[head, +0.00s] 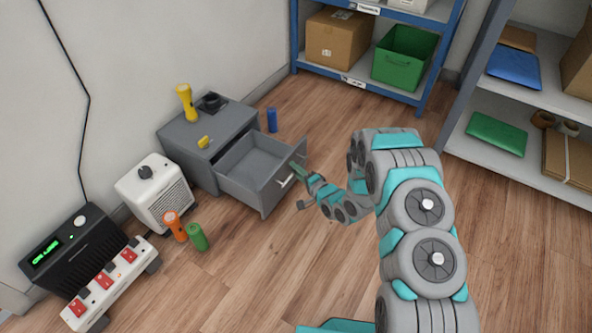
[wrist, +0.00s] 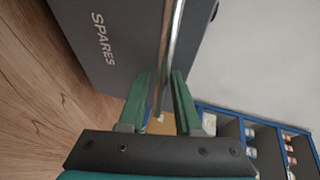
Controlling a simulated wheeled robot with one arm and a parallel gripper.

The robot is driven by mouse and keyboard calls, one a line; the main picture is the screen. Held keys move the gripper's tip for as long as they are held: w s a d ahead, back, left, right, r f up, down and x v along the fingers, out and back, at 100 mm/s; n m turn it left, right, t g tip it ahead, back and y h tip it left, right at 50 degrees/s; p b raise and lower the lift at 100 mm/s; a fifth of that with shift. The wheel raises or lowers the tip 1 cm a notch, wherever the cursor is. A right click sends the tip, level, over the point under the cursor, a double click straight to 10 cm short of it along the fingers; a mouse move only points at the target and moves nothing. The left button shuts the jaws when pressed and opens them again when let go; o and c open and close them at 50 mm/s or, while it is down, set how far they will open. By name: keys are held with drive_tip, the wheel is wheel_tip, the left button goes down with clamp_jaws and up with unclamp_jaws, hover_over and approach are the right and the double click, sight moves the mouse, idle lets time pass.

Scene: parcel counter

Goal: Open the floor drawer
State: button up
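The grey floor drawer (head: 255,172) stands pulled well out of its low cabinet (head: 178,141) in the head view. Its inside looks empty. Its front bears the word SPARES in the wrist view (wrist: 125,35). The pale metal bar handle (head: 286,181) on the front also shows in the wrist view (wrist: 173,40). My gripper (head: 299,172) is at the right end of the handle. The exact contact is hard to see.
A yellow flashlight (head: 186,102) and a small yellow object (head: 203,142) are on the cabinet. A blue can (head: 272,120) stands behind the drawer. A white heater (head: 157,192), an orange flashlight (head: 174,226) and a green can (head: 197,237) stand left. The floor before the drawer is clear.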

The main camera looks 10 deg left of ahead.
drive_tip(key=shift+o, duration=0.8)
drive_tip(key=v, duration=0.8)
drive_tip(key=shift+w, duration=0.1)
